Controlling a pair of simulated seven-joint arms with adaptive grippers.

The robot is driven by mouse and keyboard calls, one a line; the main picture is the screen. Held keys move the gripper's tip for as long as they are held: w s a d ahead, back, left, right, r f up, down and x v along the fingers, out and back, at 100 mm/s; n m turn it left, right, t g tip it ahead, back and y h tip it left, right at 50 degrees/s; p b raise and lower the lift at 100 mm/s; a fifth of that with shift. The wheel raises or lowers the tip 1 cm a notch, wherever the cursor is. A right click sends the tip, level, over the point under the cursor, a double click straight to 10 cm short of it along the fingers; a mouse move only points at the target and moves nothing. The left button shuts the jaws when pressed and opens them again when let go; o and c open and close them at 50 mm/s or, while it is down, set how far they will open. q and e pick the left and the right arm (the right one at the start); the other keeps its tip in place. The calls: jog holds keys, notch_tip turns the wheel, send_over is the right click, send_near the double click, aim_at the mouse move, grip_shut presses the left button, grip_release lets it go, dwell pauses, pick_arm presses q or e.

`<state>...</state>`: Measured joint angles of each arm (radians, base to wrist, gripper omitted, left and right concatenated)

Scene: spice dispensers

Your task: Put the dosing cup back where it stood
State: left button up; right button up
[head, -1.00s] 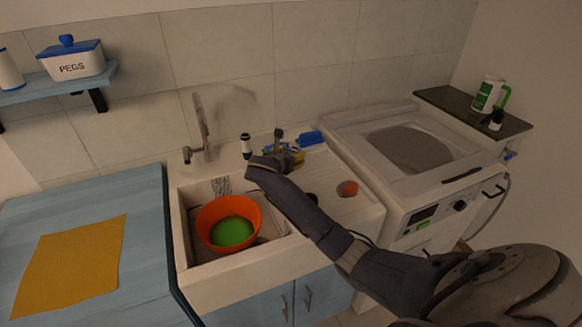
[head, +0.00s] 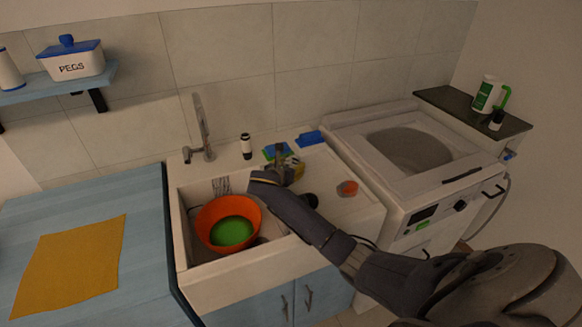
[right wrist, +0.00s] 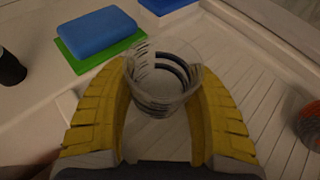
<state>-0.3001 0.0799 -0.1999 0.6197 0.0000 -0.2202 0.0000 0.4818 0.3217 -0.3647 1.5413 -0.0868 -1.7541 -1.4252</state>
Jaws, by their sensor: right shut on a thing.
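The dosing cup (right wrist: 160,82) is a clear cup with dark rings, seen in the right wrist view between the two yellow fingers of my right gripper (right wrist: 165,105). The fingers are shut on its sides. In the head view my right gripper (head: 287,168) is over the drainboard (head: 335,168), just right of the sink; the cup is hard to make out there. I cannot tell whether the cup touches the surface below. My left gripper is not in view.
A blue-and-green sponge (right wrist: 100,35) lies close by. A black-capped bottle (head: 246,146) stands behind the sink. A red-orange item (head: 348,188) lies on the drainboard. An orange bowl (head: 228,222) is in the sink. A washing machine (head: 405,150) stands at right.

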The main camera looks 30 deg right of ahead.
jog(key=o, duration=1.3)
jog(key=shift+f, duration=0.1)
jog(key=shift+o, duration=0.2)
jog(key=v, duration=1.2)
jog(key=shift+a, duration=0.1)
